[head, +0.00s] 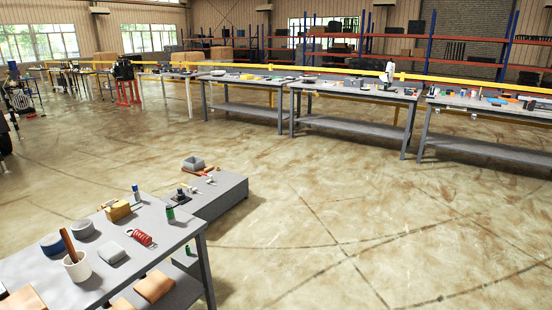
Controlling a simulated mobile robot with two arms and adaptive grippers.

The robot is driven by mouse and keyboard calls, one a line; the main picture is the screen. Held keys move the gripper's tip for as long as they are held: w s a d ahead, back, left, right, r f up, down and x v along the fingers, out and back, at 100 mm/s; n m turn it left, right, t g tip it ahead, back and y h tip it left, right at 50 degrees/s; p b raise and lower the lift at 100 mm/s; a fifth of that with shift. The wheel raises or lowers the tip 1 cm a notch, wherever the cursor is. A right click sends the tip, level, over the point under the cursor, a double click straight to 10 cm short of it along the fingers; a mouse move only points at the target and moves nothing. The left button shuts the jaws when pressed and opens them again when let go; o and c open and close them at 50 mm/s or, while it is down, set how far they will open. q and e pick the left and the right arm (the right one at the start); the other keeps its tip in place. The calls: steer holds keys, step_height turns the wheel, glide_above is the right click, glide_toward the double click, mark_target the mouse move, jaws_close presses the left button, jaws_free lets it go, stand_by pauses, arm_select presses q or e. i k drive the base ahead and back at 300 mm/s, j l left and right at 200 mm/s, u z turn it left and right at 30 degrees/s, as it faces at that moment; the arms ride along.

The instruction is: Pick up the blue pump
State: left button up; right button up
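I cannot pick out a blue pump for certain. On the near grey table (158,262), at lower left, a blue round object (52,244) lies near the left edge. A small blue and white upright cylinder (136,191) stands at the table's far end. Both are too small to tell what they are. Small blue items (530,105) also show on the far right workbench. Neither of my grippers is in view.
Long workbenches (355,92) line the back. The floor between is open.

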mark_target(181, 197)
steer(key=i, duration=0.7)
steer(key=i+l+u, duration=0.15)
steer(key=i, duration=0.5)
steer(key=i+l, duration=0.15)
steer(key=i, duration=0.55)
steer(key=i+l+u, duration=0.2)
steer(key=i+u, duration=0.25)
steer(key=i+l+u, duration=0.35)
steer(key=i+u, duration=0.15)
steer(key=i+l+u, duration=0.8)
steer(key=i+l, duration=0.35)
